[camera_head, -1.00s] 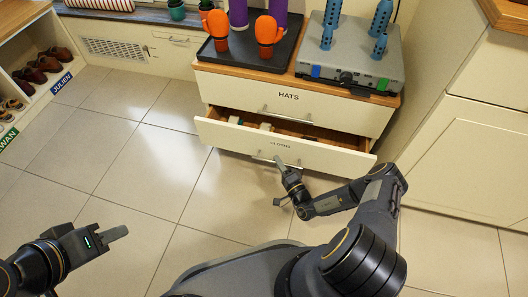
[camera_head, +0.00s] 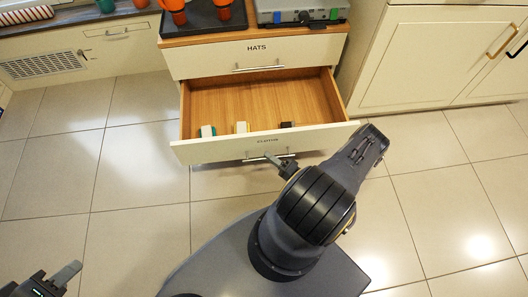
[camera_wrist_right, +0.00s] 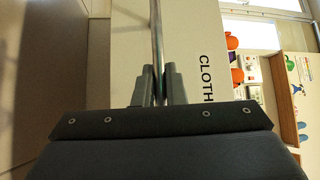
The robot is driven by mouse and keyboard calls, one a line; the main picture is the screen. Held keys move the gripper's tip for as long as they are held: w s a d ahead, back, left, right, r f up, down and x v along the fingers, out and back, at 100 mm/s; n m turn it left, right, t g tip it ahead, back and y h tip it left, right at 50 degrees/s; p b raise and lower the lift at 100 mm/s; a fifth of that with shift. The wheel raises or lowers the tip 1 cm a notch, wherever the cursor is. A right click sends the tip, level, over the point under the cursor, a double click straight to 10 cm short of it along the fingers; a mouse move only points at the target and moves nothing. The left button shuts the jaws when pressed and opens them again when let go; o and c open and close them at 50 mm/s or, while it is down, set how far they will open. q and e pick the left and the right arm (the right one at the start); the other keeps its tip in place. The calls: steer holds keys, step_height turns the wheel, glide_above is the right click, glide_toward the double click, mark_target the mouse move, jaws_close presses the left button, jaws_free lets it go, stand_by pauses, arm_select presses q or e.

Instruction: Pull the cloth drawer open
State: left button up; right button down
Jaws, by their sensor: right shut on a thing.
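The cloth drawer (camera_head: 217,151) is the lower drawer of the cabinet, labelled with partly legible text. It is pulled well out, and its wooden inside shows. Its bar handle (camera_head: 292,157) is on the front panel. My right gripper (camera_head: 275,161) is at this handle. In the right wrist view, the fingers (camera_wrist_right: 160,85) are closed around the handle bar (camera_wrist_right: 156,40), beside the "CLOTH" lettering. My left gripper (camera_head: 66,275) is low at the left, away from the cabinet; its finger gap cannot be made out.
The "HATS" drawer (camera_head: 200,60) above is shut. A cream cabinet (camera_head: 420,60) stands at right. The tiled floor (camera_head: 120,170) at left is clear.

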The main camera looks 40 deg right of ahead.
steer(key=shift+s+a, duration=0.2)
steer(key=shift+s, duration=0.15)
steer(key=c, duration=1.5)
jaws_free()
steer(key=p+v, duration=0.1)
steer(key=v, duration=0.6)
steer(key=shift+s, duration=0.35)
steer(key=shift+s+d+f, duration=0.1)
